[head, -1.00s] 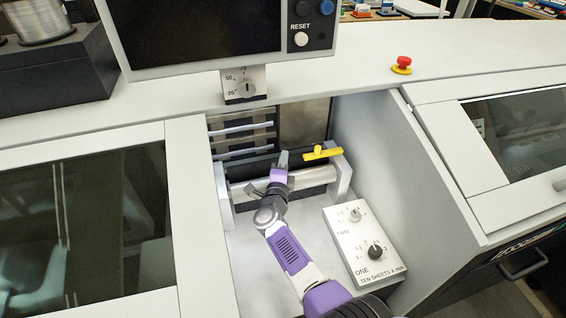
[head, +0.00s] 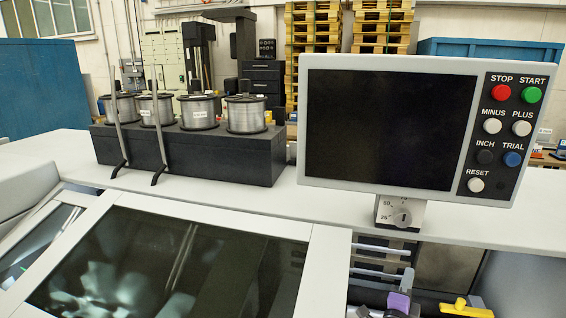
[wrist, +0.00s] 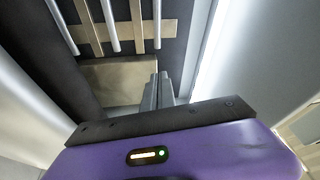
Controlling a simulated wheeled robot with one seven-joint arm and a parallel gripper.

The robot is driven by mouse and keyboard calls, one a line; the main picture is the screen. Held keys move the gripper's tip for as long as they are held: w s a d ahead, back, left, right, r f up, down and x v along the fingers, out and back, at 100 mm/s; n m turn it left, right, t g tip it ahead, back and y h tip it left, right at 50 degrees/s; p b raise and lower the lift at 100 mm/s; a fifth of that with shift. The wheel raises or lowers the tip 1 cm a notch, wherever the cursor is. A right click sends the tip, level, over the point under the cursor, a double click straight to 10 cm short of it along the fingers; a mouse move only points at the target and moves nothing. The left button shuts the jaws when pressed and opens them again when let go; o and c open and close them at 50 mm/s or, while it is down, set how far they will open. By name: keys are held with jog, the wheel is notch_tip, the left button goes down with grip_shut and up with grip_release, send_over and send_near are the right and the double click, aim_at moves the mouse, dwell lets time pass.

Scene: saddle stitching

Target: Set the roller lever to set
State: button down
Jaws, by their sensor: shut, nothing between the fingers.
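The yellow roller lever (head: 466,309) shows at the bottom right edge of the head view, partly cut off by the frame. My gripper (head: 407,279) is just left of it and apart from it, in front of the open bay with the metal bars. In the wrist view my gripper (wrist: 158,91) shows its two grey fingers close together, with nothing between them. The lever cannot be made out in the wrist view, and the roller is mostly out of the head view.
A control panel (head: 385,128) with a dark screen and buttons stands above the bay, with a small dial (head: 402,216) below it. Wire spools (head: 246,113) stand on a black block (head: 190,152) at the left. A glass-windowed cover (head: 170,262) lies left of the bay.

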jog(key=s+a+r+n+y, duration=0.1)
jog(key=s+a+n+y, duration=0.2)
jog(key=s, duration=1.5)
jog(key=s+a+r+n+y, duration=0.2)
jog(key=s+a+n+y, duration=0.2)
jog(key=s+a+n, duration=0.3)
jog(key=s+a+r+n+g+y, duration=0.1)
jog(key=s+a+n+y, duration=0.3)
jog(key=s+n, duration=0.8)
jog(key=shift+s+a+r+n, duration=0.4)
jog(key=shift+s+a, duration=0.55)
jog(key=shift+s, duration=8.15)
